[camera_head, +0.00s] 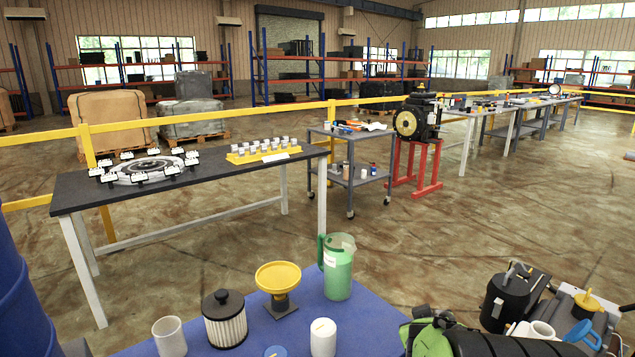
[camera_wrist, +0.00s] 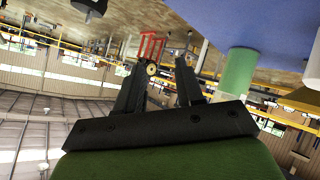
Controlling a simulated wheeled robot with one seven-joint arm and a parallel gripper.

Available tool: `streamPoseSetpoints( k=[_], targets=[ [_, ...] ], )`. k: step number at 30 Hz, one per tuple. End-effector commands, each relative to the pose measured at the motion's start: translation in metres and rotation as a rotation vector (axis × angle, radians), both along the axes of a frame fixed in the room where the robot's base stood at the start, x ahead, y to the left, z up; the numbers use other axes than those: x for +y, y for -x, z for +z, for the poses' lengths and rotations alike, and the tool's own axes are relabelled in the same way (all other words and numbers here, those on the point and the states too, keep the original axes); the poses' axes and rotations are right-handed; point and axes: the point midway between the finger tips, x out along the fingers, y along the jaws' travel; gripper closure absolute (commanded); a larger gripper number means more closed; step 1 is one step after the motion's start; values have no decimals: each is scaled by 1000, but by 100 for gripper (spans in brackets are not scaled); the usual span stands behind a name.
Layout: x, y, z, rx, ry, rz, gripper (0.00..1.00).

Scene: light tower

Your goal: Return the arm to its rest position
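My gripper (camera_wrist: 160,75) shows in the wrist view with its two black fingers apart and nothing held between them. The wrist picture looks out over the hall and is nearly upside down. A green and black part at the bottom edge of the head view (camera_head: 430,335) looks like my arm's end, over the right side of the blue table (camera_head: 375,318). Its fingers cannot be made out there. The green jug (camera_head: 338,270) stands on the blue table, apart from my gripper; it also shows in the wrist view (camera_wrist: 237,72).
A yellow funnel (camera_head: 278,277), a filter with a black cap (camera_head: 225,322), a white cup (camera_head: 169,338) and a white bottle (camera_head: 323,338) stand on the blue table. Dark containers (camera_head: 503,300) crowd the right. A dark workbench (camera_head: 215,193) stands beyond open floor.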

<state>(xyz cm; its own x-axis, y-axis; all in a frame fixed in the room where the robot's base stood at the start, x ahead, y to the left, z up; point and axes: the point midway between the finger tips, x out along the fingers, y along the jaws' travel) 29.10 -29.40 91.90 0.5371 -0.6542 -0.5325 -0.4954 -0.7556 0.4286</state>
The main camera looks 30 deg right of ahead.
Motion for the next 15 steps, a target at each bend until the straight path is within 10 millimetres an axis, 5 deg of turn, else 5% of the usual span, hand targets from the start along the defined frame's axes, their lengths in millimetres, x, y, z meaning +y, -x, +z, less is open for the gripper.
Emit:
streamPoseSetpoints(
  k=[3,6,9,15],
  targets=[
    [99,-14,20,-10,-205,154,63],
    [168,0,28,37,-342,258,63],
    [220,25,33,104,-434,339,63],
    [289,97,34,265,-535,460,63]
  ],
)
